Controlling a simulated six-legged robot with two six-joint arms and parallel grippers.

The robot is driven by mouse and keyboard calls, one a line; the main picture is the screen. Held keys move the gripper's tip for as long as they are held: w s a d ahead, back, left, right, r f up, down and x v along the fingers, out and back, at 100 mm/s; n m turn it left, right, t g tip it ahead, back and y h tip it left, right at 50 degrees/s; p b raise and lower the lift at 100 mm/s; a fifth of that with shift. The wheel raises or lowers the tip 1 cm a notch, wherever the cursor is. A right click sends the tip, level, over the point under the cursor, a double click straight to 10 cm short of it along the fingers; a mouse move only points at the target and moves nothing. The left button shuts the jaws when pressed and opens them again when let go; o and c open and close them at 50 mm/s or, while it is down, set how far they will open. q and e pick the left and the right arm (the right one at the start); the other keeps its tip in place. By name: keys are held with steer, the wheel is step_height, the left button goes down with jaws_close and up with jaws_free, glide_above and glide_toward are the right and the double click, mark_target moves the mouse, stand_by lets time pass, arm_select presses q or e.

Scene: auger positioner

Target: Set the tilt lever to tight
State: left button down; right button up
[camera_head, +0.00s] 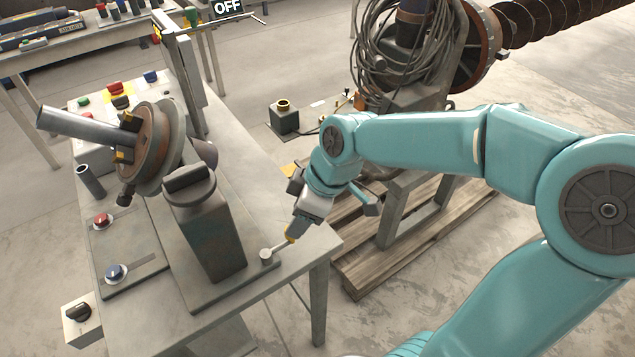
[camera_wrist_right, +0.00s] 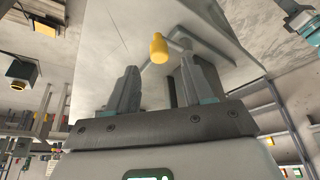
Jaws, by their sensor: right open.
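The tilt lever is a small metal arm (camera_head: 277,249) on a round pivot at the front right corner of the positioner's base plate. It points up and right in the head view and ends in a yellow grip, which shows clearly in the wrist view (camera_wrist_right: 158,48). My right gripper (camera_head: 293,228) is right at the grip end and partly hides it. In the wrist view, my right gripper (camera_wrist_right: 160,78) is open, with the yellow grip in line with the gap between its fingers. I cannot tell whether they touch it. My left gripper is not in view.
The positioner (camera_head: 205,225) stands on the bench with a rusty round plate (camera_head: 155,148) and a metal tube (camera_head: 75,124). Red (camera_head: 102,220) and blue (camera_head: 115,272) knobs sit at its left. A wooden pallet (camera_head: 420,235) and stand are beyond the bench's right edge.

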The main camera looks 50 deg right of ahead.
steer(key=p+v, duration=0.1)
steer(key=v, duration=1.1)
